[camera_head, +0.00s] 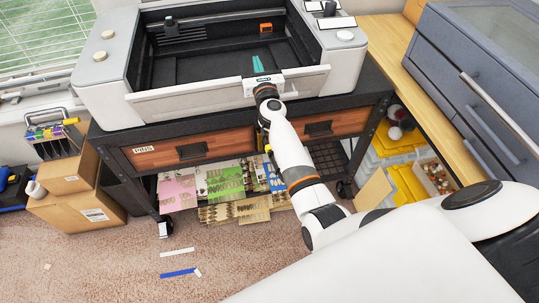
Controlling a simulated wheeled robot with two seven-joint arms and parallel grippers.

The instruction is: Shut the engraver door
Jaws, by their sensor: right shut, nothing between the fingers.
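The engraver (112,72) is a white machine with a dark interior, standing on a dark cart. Its interior (205,66) is exposed from above. A long pale front panel (190,97), which looks like its door, runs along the front edge. I cannot tell its exact angle. My right gripper (257,64) is at the middle of this panel, with its teal fingertips together and empty, pointing into the machine. The gripper body covers part of the panel, and I cannot tell whether it touches it. My left gripper is out of view.
The cart has two wooden drawers (220,143) and colourful sheets (225,180) below. Cardboard boxes (85,212) stand at left. A wooden bench (425,105) and grey drawer cabinet (470,60) are at right.

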